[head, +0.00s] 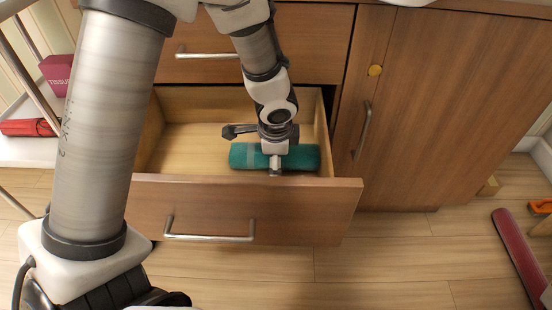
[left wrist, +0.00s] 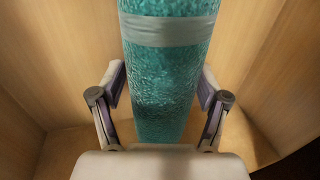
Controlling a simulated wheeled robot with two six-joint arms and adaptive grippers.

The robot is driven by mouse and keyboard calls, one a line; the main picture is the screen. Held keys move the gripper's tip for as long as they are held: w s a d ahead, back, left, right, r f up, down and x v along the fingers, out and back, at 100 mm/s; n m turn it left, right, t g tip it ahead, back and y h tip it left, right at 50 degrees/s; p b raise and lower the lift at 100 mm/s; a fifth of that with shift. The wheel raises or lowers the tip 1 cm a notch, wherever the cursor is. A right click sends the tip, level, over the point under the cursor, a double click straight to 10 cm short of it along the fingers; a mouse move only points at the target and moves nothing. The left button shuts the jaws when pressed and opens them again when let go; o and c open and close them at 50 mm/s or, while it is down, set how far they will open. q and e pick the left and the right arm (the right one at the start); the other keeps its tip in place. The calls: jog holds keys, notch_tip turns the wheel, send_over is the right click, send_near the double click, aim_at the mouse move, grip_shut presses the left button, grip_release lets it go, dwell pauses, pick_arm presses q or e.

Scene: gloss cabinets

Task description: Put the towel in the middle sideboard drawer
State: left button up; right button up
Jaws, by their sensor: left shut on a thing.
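The towel is a teal roll (head: 305,158) with a grey band, lying crosswise inside the open middle sideboard drawer (head: 300,198), close behind its front panel. My left gripper (head: 275,152) reaches down into the drawer and is shut on the towel. In the left wrist view the towel (left wrist: 165,75) runs between the two fingers of my left gripper (left wrist: 162,92), with pale wooden drawer walls around it. I cannot tell whether the towel touches the drawer floor. My right gripper is not in view.
A closed drawer (head: 300,40) with a bar handle is above the open one. A closed cabinet door (head: 450,110) is at the right. A dark red roll-shaped object (head: 515,245) lies on the floor at the right. A tissue box (head: 57,72) stands at the far left.

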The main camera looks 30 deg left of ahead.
pick_arm(q)
jog(key=shift+f, duration=0.15)
jog(key=o, duration=1.2)
jog(key=p+v, duration=1)
jog(key=v, duration=0.2)
jog(key=shift+r, duration=0.25)
